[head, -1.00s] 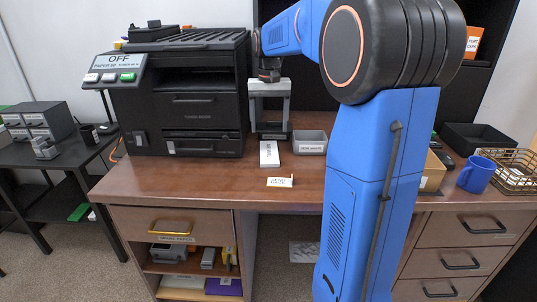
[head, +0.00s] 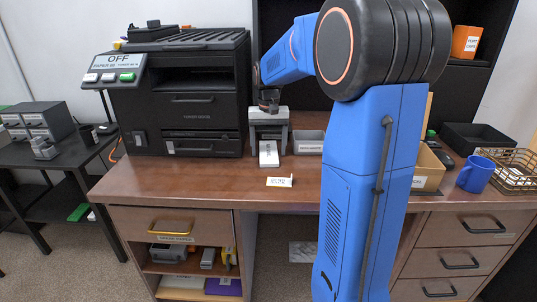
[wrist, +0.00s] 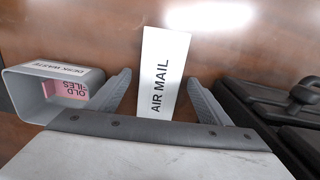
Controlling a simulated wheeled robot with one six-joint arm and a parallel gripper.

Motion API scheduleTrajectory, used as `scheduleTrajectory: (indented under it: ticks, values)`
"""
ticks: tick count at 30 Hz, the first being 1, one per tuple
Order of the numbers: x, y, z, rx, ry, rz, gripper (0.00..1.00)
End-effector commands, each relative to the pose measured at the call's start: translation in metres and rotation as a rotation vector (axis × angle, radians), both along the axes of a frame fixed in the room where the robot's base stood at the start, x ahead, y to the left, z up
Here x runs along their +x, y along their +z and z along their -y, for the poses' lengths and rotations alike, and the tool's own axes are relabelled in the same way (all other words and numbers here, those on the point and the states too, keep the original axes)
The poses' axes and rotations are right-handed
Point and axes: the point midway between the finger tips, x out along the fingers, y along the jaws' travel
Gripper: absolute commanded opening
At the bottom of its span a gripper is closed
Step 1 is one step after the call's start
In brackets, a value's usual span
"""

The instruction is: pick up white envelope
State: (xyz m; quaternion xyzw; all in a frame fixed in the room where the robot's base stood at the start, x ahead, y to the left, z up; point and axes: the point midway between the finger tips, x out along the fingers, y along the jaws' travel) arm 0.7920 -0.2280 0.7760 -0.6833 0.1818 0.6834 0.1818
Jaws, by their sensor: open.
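My gripper (head: 269,148) is open and points down over the envelope's far part. In the wrist view its two grey fingers (wrist: 157,80) stand on either side of the envelope with gaps. The envelope's near end in that view is hidden by the gripper body. I cannot tell how high the fingertips are above the desk.
A grey desk-waste bin (head: 309,142) holding a pink item (wrist: 76,92) stands close to the right of the gripper. The black printer (head: 190,105) stands close to the left. A small white card (head: 279,182) lies in front. A blue mug (head: 475,175) is far right.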

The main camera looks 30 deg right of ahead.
Motion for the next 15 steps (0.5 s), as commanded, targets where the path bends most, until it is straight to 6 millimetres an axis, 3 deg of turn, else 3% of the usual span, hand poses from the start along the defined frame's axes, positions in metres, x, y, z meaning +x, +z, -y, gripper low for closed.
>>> scheduleTrajectory:
  ticks: [3, 4, 9, 15]
  values:
    - [0.0, 0.0003, 0.0, 0.0, 0.0, 0.0, 0.73]
    - [0.0, 0.0003, 0.0, 0.0, 0.0, 0.0, 0.68]
    - [0.0, 0.0005, 0.0, 0.0, 0.0, 0.0, 0.29]
    - [0.0, 0.0006, 0.0, 0.0, 0.0, 0.0, 0.28]
